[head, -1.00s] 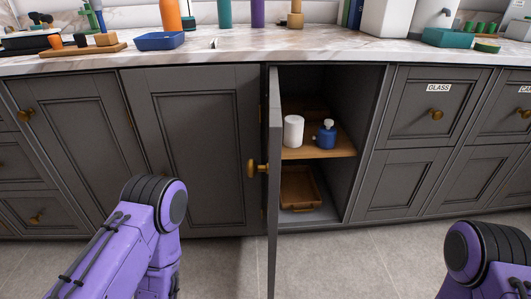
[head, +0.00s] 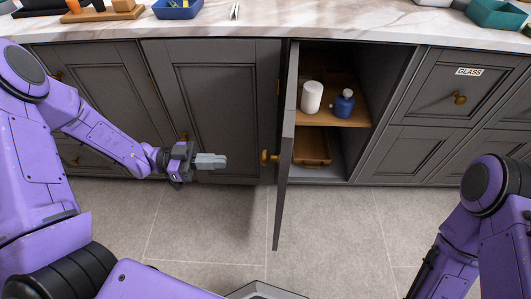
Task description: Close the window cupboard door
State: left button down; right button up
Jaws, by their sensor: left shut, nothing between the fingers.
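The open cupboard door (head: 287,165) stands out from the cabinet front, seen nearly edge-on, hinged on the left side of the opening. Its brass knob (head: 265,156) faces left. My left gripper (head: 222,161) is shut and empty, to the left of the door and apart from the knob, in front of a closed grey door (head: 215,105). Inside the open cupboard, a white jar (head: 311,97) and a blue bottle (head: 344,103) stand on a wooden shelf (head: 333,119). My right gripper is out of view; only its arm shows at the lower right.
A wooden tray (head: 311,146) sits on the cupboard floor under the shelf. A drawer labelled GLASS (head: 450,90) is shut at the right. The marble worktop (head: 330,26) runs above. The tiled floor (head: 345,225) in front is clear.

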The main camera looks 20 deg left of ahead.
pick_arm(q)
jog(key=w+d+r+m+g, duration=0.1)
jog(key=d+m, duration=0.1)
jog(key=d, duration=1.1)
jog(key=shift+g+b, duration=0.3)
jog(key=shift+g, duration=0.1)
jog(key=shift+d, duration=0.15)
